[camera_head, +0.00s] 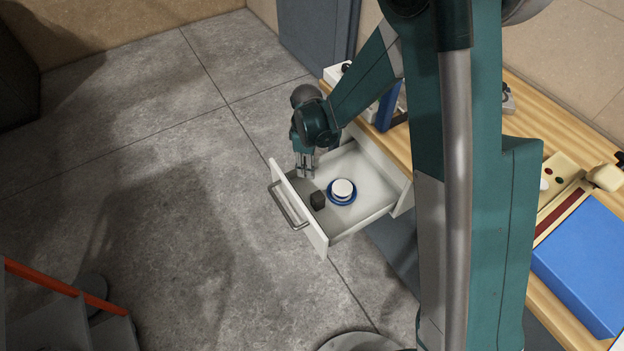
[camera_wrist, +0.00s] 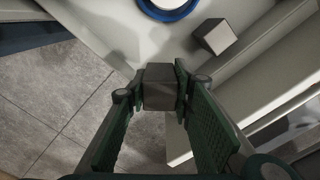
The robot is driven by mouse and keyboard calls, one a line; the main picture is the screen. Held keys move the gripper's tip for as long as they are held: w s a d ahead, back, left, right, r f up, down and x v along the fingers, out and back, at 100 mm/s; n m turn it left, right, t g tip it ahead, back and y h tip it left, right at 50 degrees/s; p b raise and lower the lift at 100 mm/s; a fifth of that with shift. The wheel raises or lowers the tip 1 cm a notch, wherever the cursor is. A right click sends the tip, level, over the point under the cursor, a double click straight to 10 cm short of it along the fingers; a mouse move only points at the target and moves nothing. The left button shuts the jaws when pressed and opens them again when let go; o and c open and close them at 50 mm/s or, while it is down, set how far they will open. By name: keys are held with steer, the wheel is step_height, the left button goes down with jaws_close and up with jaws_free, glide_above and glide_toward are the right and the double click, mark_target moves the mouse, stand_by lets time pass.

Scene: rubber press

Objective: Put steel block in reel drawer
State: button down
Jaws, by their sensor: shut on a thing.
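My gripper (camera_head: 305,168) is shut on a dark grey steel block (camera_wrist: 158,88), seen between its fingertips in the wrist view. It is at the open white drawer (camera_head: 372,197), by the left end of the drawer front. I cannot tell how high the held block is above the drawer floor. A second dark block (camera_head: 318,201) lies inside the drawer near the front; it also shows in the wrist view (camera_wrist: 217,37). A blue and white reel (camera_head: 343,189) lies in the drawer beside that block.
The drawer front has a grey bar handle (camera_head: 287,206). The wooden worktop (camera_head: 520,112) runs above and right of the drawer. A blue box (camera_head: 590,262) stands at the right. Grey tiled floor (camera_head: 170,210) is clear to the left.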

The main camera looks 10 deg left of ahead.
steer(key=shift+f, duration=1.45)
steer(key=shift+f+b, duration=0.75)
steer(key=shift+f, duration=1.1)
steer(key=shift+f, duration=0.1)
steer(key=c, duration=2)
jaws_free()
steer(key=shift+r+p, duration=1.35)
steer(key=shift+r, duration=4.75)
